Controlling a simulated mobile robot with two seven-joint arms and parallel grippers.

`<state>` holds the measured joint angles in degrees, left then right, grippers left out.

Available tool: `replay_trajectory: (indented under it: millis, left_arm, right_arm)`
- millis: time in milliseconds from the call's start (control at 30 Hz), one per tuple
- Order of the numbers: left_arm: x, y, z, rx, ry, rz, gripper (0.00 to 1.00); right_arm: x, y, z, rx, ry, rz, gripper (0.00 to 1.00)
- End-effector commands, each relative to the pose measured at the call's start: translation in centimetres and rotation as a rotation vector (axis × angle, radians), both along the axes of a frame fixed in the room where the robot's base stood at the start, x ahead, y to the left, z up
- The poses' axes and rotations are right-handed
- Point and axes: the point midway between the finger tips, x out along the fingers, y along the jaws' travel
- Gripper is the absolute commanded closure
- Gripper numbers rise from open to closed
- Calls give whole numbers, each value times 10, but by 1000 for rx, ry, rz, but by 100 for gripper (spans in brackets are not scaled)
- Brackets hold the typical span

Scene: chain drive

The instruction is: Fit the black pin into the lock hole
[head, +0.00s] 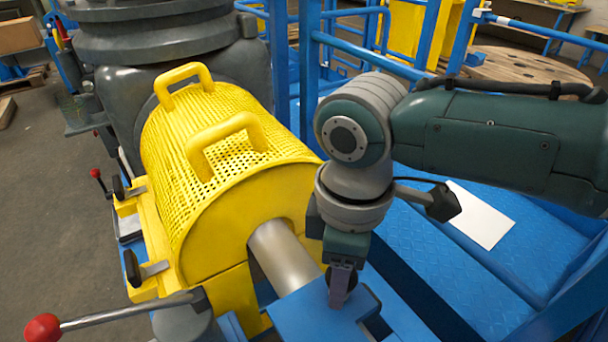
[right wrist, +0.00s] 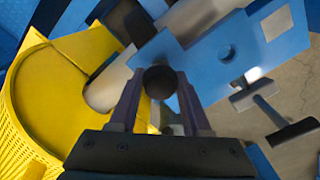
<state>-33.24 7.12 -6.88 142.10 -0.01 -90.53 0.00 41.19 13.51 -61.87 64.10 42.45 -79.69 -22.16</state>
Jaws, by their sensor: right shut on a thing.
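My right gripper (head: 342,298) points down over the blue plate (head: 300,318) beside the grey shaft. In the right wrist view its two fingers (right wrist: 160,95) are shut on the black pin (right wrist: 160,82), whose round dark end shows between the fingertips. The blue plate (right wrist: 190,58) lies beyond the pin and has a round hole (right wrist: 226,52), right of and above the pin in that picture. The pin appears apart from this hole. Its lower end is hidden, and I cannot tell whether it touches the plate. My left gripper is not in view.
A yellow perforated guard (head: 222,165) with two handles stands left of my right arm; the grey shaft (head: 283,258) comes out of its end. A red-knobbed lever (head: 42,327) is at lower left. Blue rails (head: 308,70) stand behind. A white sheet (head: 480,215) lies on the blue deck.

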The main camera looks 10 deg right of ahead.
Motion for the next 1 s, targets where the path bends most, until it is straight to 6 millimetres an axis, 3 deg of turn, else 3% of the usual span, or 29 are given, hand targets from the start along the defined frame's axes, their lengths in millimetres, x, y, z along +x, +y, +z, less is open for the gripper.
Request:
replay_trajectory:
  millis: [167, 200, 500, 800, 1000]
  left_arm:
    - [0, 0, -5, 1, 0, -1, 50]
    - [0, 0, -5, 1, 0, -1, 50]
    - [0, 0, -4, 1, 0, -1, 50]
    - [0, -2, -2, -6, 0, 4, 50]
    - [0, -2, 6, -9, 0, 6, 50]
  right_arm:
    - [0, 0, -6, 0, 0, 0, 100]
    - [0, 0, -5, 1, 0, 0, 51]
    - [0, 0, -5, 0, 0, 0, 17]
    - [0, 0, -1, 0, -1, 0, 17]
    - [1, 0, 31, 2, -4, 2, 17]
